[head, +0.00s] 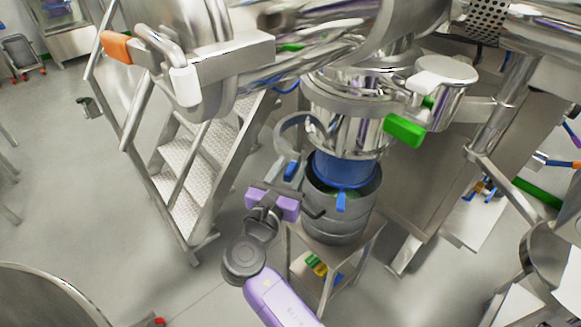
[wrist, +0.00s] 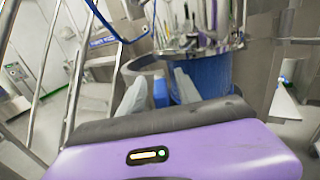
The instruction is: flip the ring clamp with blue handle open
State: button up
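The ring clamp (head: 297,122) is a shiny metal band standing out to the left of the steel vessel outlet, above the blue sleeve. Its blue handle (head: 291,171) hangs below the band, right at my gripper (head: 287,172). In the wrist view the band (wrist: 148,65) crosses above my fingers. The blue handle (wrist: 160,93) lies between the two grey fingers, close to the right one, with a gap to the left one. My gripper (wrist: 160,88) looks open around the handle; firm contact cannot be made out.
A blue sleeve (head: 343,168) runs from the outlet into a steel drum (head: 335,225) on a stand. Another blue handle (head: 341,202) hangs at the drum's front. A clamp with a green handle (head: 404,130) is at right. Metal steps (head: 190,165) stand at left. Open floor lies in front.

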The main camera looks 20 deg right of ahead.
grip_shut()
dwell(1.4)
